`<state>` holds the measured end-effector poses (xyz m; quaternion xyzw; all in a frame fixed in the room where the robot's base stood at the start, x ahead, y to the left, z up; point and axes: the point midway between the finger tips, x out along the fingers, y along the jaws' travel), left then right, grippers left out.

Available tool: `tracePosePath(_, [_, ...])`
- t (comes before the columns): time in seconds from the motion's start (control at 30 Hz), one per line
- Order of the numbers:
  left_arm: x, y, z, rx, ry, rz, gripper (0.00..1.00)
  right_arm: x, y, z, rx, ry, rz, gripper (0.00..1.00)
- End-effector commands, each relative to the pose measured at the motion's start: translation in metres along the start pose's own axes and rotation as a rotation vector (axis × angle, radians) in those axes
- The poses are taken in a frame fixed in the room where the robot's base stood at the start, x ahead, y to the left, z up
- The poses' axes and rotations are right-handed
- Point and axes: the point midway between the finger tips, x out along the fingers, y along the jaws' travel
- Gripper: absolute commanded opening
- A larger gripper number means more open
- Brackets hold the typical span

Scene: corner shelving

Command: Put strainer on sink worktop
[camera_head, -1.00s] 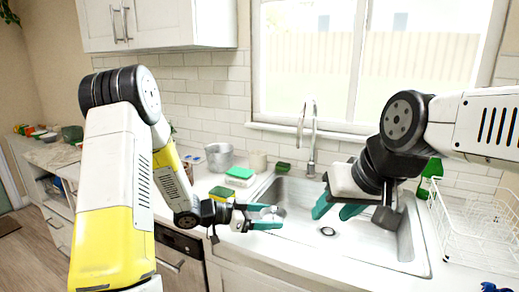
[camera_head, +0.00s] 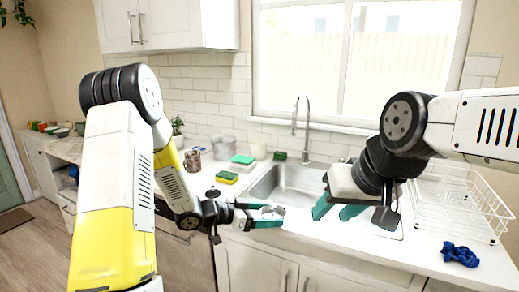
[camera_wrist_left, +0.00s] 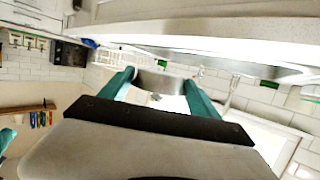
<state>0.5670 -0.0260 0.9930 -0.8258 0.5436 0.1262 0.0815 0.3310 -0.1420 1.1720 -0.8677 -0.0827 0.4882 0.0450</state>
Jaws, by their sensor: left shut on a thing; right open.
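My left gripper (camera_head: 264,216) is shut on a small silvery thing, likely the strainer (camera_head: 272,210), and holds it in front of the sink's front edge. In the left wrist view the strainer (camera_wrist_left: 160,84) shows as a metallic round form between the teal fingers; its full shape is hidden. The white sink worktop (camera_head: 425,250) surrounds the steel sink (camera_head: 290,187). My right gripper (camera_head: 335,210) is open and empty, in front of the right part of the sink, which it partly hides.
Left of the sink stand a metal pot (camera_head: 223,147), sponges (camera_head: 228,177), a green-and-white box (camera_head: 241,162) and a pale cup (camera_head: 258,151). At the right are a white wire dish rack (camera_head: 465,205) and a blue cloth (camera_head: 460,254). The front right worktop is mostly clear.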

Motion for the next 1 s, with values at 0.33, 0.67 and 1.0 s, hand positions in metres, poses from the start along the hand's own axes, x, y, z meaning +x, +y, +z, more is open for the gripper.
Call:
tracePosePath(0.33, [0.0, -0.025, -0.004, -0.055, 0.0, -0.18, 0.32, -0.001, 0.0, 0.0, 0.0, 0.002, 0.0, 0.43])
tracePosePath(0.67, [-0.025, -0.073, 0.019, -0.17, -0.003, -0.538, 0.32, -0.001, 0.0, 0.0, 0.0, 0.002, 0.0, 0.43])
tracePosePath(1.0, [-0.096, -0.111, 0.083, -0.307, -0.005, -0.987, 0.32, -0.001, 0.0, 0.0, 0.0, 0.002, 0.0, 0.43])
